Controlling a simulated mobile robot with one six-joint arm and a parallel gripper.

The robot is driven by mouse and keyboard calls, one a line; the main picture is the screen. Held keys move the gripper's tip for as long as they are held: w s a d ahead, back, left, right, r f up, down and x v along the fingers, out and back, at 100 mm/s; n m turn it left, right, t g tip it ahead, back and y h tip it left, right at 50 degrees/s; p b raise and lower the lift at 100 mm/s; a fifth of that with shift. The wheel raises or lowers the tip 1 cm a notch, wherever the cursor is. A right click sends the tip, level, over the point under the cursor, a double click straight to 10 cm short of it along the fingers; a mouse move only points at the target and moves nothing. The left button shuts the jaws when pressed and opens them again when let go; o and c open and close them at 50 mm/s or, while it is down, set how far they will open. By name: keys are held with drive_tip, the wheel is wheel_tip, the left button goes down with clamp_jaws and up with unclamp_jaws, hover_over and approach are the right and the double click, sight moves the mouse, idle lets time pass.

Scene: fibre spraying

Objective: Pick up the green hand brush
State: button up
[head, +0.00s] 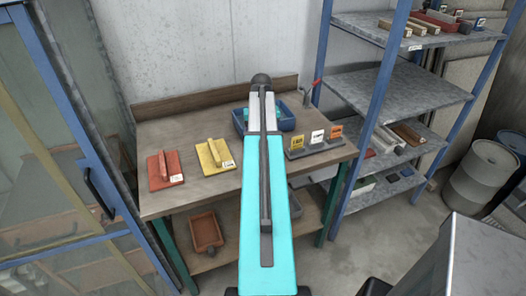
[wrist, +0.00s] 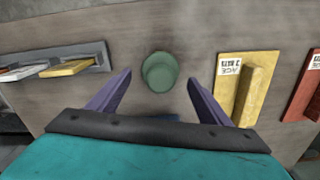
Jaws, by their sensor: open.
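A green rounded piece (wrist: 160,72) shows in the wrist view between my finger tips, apart from both fingers. It looks like a short upright cylinder seen from above, on or over the wooden table top. I take it for the green hand brush, but its full shape cannot be told. My gripper (wrist: 160,77) is open and empty, with one purple finger on each side of the green piece. In the head view my own arm covers the middle of the table, and neither the green piece nor my gripper can be made out there.
The wooden workbench (head: 208,184) holds a yellow block with a handle (head: 215,153), nearest to my right finger in the wrist view (wrist: 244,90), and a red one (head: 165,170). A blue bin (head: 286,122) and a rack of labelled tags (head: 316,146) stand behind and right. Blue-framed shelves (head: 395,95) are right.

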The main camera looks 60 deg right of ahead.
idle(0.3)
drive_tip(key=shift+s+f+p, duration=0.1)
drive_tip(key=shift+f+p, duration=1)
drive_tip(key=shift+f, duration=0.3)
drive_tip(key=shift+f+p, duration=0.3)
drive_tip(key=shift+f, duration=0.85)
drive_tip(key=c, duration=1.2)
drive_tip(key=shift+r, duration=0.2)
drive_tip(key=shift+r+b, duration=1.05)
drive_tip(key=shift+r, duration=0.35)
drive_tip(key=s+a+b, duration=0.1)
drive_tip(key=a, duration=0.4)
drive_tip(key=s+a+r+b, duration=0.1)
drive_tip(key=s+a+b, duration=0.1)
drive_tip(key=a, duration=0.3)
drive_tip(key=s+a+b, duration=0.1)
drive_tip(key=s+a, duration=0.1)
drive_tip(key=a, duration=0.3)
drive_tip(key=shift+a+r+b, duration=0.15)
drive_tip(key=shift+r+b, duration=0.25)
